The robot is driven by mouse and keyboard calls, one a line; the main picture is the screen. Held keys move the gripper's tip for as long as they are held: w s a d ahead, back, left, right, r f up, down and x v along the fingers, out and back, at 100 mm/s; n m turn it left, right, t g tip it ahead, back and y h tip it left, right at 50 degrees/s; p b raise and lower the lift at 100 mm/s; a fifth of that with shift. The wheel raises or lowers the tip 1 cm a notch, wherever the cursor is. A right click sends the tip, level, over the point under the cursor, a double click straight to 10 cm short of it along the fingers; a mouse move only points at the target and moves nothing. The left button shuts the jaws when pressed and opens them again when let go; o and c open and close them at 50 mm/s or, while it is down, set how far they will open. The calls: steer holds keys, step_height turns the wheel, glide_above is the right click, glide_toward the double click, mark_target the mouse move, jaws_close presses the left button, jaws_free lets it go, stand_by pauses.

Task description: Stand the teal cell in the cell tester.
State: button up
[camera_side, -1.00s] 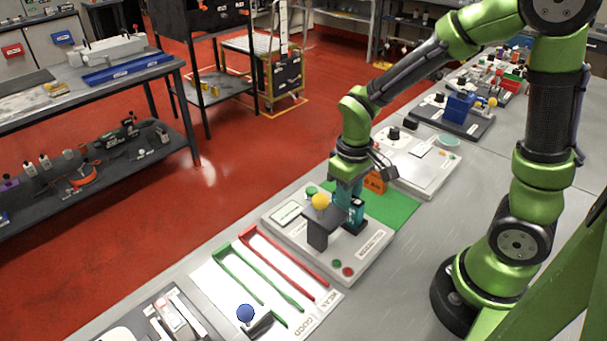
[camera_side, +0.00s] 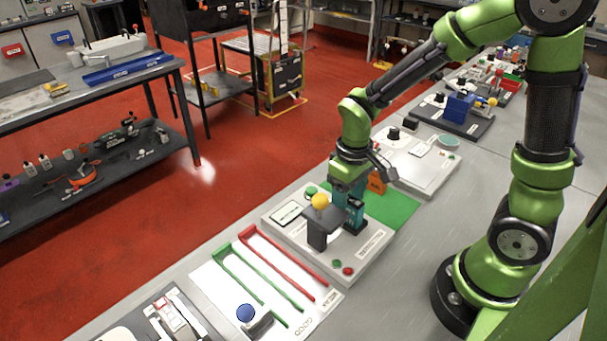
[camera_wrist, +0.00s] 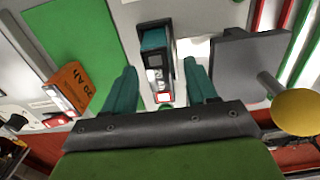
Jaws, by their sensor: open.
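The teal cell (camera_side: 355,213), teal and black with a pale label, stands upright on the grey cell tester (camera_side: 375,245), beside the dark bracket with a yellow knob. It also shows in the wrist view (camera_wrist: 155,52), where its lower end is not clear. My gripper (camera_side: 347,191) is at the cell's upper part. In the wrist view its teal fingers (camera_wrist: 162,82) are apart, one on each side of the cell, with visible gaps. How deep the cell sits in the tester's dark holder is hard to tell.
The yellow-knobbed bracket (camera_side: 318,222) stands close to the left of the cell. An orange cell (camera_side: 377,183) is on the green mat (camera_side: 400,208) behind. A white board with green and red rails (camera_side: 300,279) and a blue ball (camera_side: 245,313) lies in front. Bare bench is at right.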

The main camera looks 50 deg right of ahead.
step_height(320, 180, up, 17)
stand_by(0.4)
steer(key=s+a+m+t+y, duration=0.1)
steer(key=s+m+t+y, duration=0.1)
steer(key=s+m+t, duration=0.2)
steer(key=s+t, duration=0.2)
steer(key=t, duration=0.1)
steer(key=shift+s+a+r, duration=0.2)
steer(key=shift+a, duration=0.2)
